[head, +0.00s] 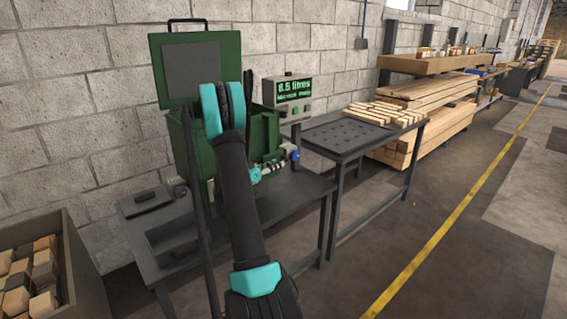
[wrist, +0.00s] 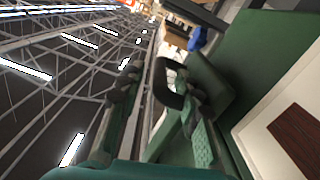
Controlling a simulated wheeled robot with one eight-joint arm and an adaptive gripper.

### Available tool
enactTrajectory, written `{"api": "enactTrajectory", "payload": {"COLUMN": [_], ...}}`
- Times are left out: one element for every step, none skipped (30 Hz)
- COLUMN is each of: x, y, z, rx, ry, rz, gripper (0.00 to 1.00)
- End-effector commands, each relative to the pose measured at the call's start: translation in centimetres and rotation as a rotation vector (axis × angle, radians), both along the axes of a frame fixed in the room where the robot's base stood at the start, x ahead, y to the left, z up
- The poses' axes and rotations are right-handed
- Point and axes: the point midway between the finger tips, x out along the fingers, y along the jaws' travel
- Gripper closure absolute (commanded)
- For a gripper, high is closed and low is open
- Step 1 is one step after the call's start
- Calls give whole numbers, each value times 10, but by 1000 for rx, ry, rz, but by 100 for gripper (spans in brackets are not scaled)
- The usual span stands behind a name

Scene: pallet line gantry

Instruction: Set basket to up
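A green tank machine (head: 181,140) stands on a dark bench with its lid (head: 153,80) raised. The basket itself cannot be clearly made out. My arm rises in front of the machine and covers part of it. My gripper (head: 268,169) is low at the tank's front, small and partly hidden by the arm. In the wrist view, my gripper's two fingers (wrist: 160,105) are apart, with a black looped handle (wrist: 169,84) between them, beside green metal (wrist: 205,78). I see a gap on the left of the handle; contact on the right is unclear.
A blue knob (head: 295,155) is right of the tank. A table with wooden blocks (head: 384,112) stands right; a bin of blocks (head: 75,270) is front left. The right floor is clear.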

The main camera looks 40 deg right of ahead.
Motion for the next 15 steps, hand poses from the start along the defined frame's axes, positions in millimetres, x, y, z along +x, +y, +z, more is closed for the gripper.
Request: {"api": "enactTrajectory", "payload": {"x": [0, 1, 1, 1, 2, 2, 3, 3, 3, 4, 4, 4, 4, 4, 4], "y": [-10, -15, -22, -26, -30, -34, -38, -40, -43, -45, -46, -47, -48, -49, -49], "z": [0, 0, 0, 0, 0, 0, 0, 0, 0, 0, 0, 0, 0, 0, 0], "rx": [0, 1, 0, 0, 0, 0, 0, 1, 0, 0, 0, 0, 0, 0, 0], "ry": [0, 0, 0, 0, 0, 0, 0, 0, 0, 0, 0, 0, 0, 0, 0], "rz": [-2, -2, -3, -2, -1, -1, -2, -1, -1, 0, 1, 1, 1, 1, 1], "gripper": [66, 66, 66, 66, 66, 66, 66, 66, 66, 66, 66, 66, 66, 66, 66]}}
